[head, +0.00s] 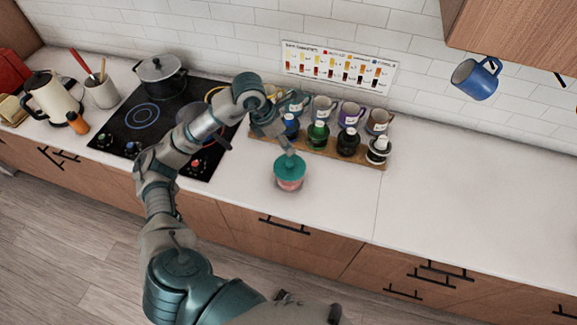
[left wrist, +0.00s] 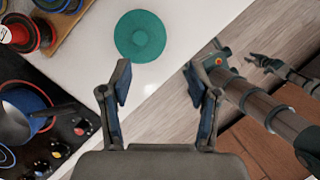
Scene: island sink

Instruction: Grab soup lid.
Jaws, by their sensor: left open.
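The soup container (head: 289,184) stands upright on the white counter, with a reddish label and a round teal lid (head: 289,166) on top. The lid also shows from above in the left wrist view (left wrist: 140,36) as a flat disc with a small raised centre. My left gripper (head: 287,148) is just above and behind the lid in the head view. In the left wrist view its two fingers (left wrist: 158,82) are wide apart with nothing between them, and the lid lies beyond the fingertips. My right gripper (left wrist: 268,64) shows small at the right of the left wrist view; its jaw state is unclear.
A wooden rack (head: 330,149) with several mugs and capped jars stands behind the container. A black cooktop (head: 133,143) with a pot (head: 160,77) is to the left. The counter to the right (head: 460,195) is clear. A blue mug (head: 474,80) hangs upper right.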

